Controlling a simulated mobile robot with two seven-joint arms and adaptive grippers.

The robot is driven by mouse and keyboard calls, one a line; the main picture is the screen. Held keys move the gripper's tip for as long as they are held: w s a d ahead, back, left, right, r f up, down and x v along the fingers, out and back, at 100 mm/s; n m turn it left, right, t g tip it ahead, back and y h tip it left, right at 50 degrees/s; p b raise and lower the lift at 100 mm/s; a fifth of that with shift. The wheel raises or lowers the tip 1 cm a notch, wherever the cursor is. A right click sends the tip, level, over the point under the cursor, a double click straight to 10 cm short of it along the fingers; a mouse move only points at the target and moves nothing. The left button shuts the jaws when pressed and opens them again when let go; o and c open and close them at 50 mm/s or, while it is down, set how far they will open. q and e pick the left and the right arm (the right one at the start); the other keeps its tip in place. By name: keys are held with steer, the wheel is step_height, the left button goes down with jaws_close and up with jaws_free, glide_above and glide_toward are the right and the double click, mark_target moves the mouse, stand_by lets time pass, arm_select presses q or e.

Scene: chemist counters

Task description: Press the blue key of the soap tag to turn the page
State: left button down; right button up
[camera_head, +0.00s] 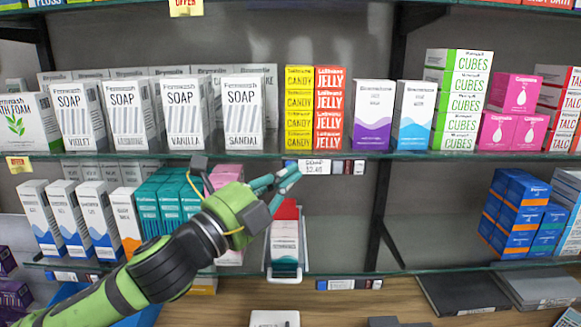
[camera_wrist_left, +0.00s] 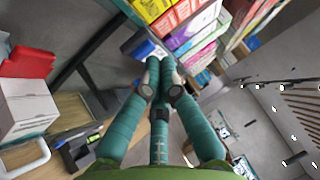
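My right gripper is out of view.
Soap boxes (camera_head: 242,112), candy boxes (camera_head: 299,105) and jelly boxes (camera_head: 329,105) stand on the shelf above. A white holder with red-topped boxes (camera_head: 285,245) sits below my gripper. The lower shelf's middle right is clear. Blue boxes (camera_head: 520,215) stand at the right.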

arm_select(q)
steer(key=shift+w, duration=0.4)
stand_by(0.6)
steer(key=shift+s, duration=0.85)
steer(key=s, duration=0.5)
steer(key=shift+p, duration=0.3)
stand_by(0.5)
